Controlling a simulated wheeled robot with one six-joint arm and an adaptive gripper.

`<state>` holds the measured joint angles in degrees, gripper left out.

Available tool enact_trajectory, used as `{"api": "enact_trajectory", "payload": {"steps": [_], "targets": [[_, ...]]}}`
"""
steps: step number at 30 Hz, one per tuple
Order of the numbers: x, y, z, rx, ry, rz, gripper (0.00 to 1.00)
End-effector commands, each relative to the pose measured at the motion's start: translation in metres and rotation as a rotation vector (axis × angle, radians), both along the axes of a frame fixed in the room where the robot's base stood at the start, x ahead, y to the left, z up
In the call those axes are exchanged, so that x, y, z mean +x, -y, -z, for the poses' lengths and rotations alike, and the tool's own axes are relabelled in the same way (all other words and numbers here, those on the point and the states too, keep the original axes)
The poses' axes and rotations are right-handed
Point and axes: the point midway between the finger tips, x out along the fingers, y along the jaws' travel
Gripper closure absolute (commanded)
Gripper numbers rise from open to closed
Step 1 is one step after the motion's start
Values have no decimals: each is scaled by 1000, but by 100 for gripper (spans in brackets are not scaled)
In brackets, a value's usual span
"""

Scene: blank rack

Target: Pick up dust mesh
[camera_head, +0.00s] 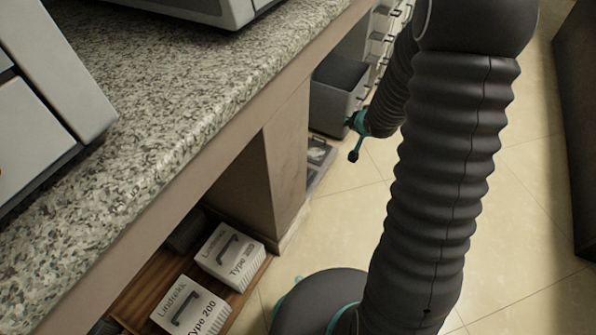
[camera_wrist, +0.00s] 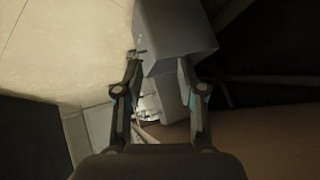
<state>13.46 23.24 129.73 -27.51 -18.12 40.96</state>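I cannot pick out the dust mesh for certain in either view. My gripper (camera_wrist: 160,58) is open, with its two dark fingers apart in the wrist view. A grey bin (camera_wrist: 180,28) lies beyond and between the fingertips, and I see nothing clearly held. A small pale, patterned item (camera_wrist: 149,108) shows between the fingers, too dim to identify. In the head view my gripper (camera_head: 354,138) is partly hidden behind my wrist, low beside the grey bin (camera_head: 335,108) under the counter.
A speckled granite counter (camera_head: 165,85) runs along the left. White boxes marked Type 200 (camera_head: 190,308) and (camera_head: 230,255) sit on a wooden shelf below it. A low grey tray (camera_head: 318,160) stands by the bin. Tiled floor (camera_head: 525,230) is clear at right, before a dark cabinet (camera_head: 578,130).

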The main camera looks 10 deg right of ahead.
Motion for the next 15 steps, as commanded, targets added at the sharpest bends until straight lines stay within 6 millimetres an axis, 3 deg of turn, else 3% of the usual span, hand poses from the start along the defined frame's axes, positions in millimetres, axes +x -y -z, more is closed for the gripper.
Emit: {"api": "enact_trajectory", "payload": {"steps": [1, 8, 15], "targets": [[4, 1, 25, 34, 0, 3, 61], [15, -3, 112, 225, 37, 19, 61], [2, -18, 200, 472, 60, 46, 61]]}}
